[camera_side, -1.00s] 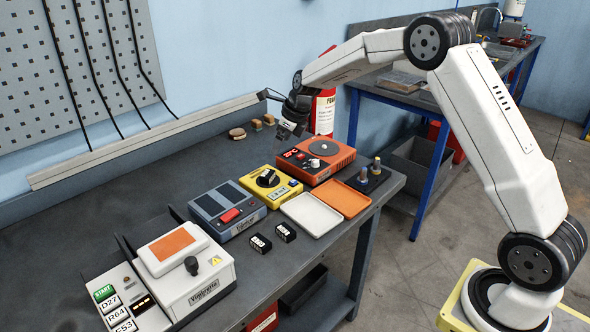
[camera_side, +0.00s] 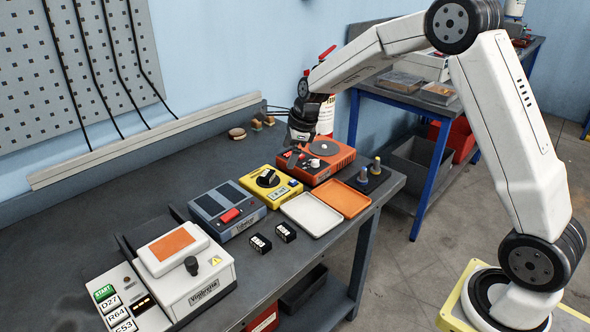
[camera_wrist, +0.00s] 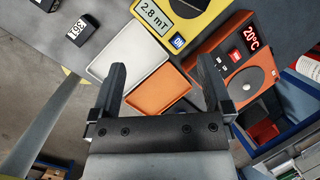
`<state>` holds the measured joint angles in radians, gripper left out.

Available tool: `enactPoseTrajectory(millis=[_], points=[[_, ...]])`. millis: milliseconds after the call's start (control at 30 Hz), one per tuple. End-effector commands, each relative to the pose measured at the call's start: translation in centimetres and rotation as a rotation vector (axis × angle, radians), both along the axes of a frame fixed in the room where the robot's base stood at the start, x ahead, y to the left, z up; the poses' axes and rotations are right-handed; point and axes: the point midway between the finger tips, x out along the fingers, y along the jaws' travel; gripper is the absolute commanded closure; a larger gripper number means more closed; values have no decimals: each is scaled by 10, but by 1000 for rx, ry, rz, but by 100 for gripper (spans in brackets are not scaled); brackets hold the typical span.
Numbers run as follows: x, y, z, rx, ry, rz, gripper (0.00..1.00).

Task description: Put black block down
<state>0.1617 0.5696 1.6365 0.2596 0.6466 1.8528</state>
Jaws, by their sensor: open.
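Two small black blocks with white labels sit on the dark bench near its front edge, apart from any tray: the left black block (camera_side: 260,244) and the right black block (camera_side: 285,232). One of them shows at the upper left of the wrist view (camera_wrist: 80,31), with part of another at the top edge. My gripper (camera_side: 294,163) is above the orange-red hot plate, well behind the blocks. In the wrist view its two fingers (camera_wrist: 162,66) are spread wide with nothing between them. The white tray (camera_side: 311,214) and orange tray (camera_side: 342,198) are empty.
The orange-red hot plate (camera_side: 334,160), yellow meter (camera_side: 271,184), blue-grey device (camera_side: 227,211) and white machine (camera_side: 189,287) stand in a row. Two small posts (camera_side: 369,172) stand right of the orange tray. The bench behind the devices is mostly clear.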

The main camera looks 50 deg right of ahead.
Motion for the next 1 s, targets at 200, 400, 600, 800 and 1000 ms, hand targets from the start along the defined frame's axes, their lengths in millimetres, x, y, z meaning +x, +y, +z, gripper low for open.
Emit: enactPoseTrajectory(millis=[200, 400, 600, 800, 1000], points=[[-42, 16, -1, -144, -12, 364, 0], [-82, 28, -4, -267, -21, 707, 0], [-124, 39, -8, -383, -29, 1056, 0], [-169, 48, -14, -487, -37, 1410, 0], [-213, 55, -21, -581, -48, 1759, 0]])
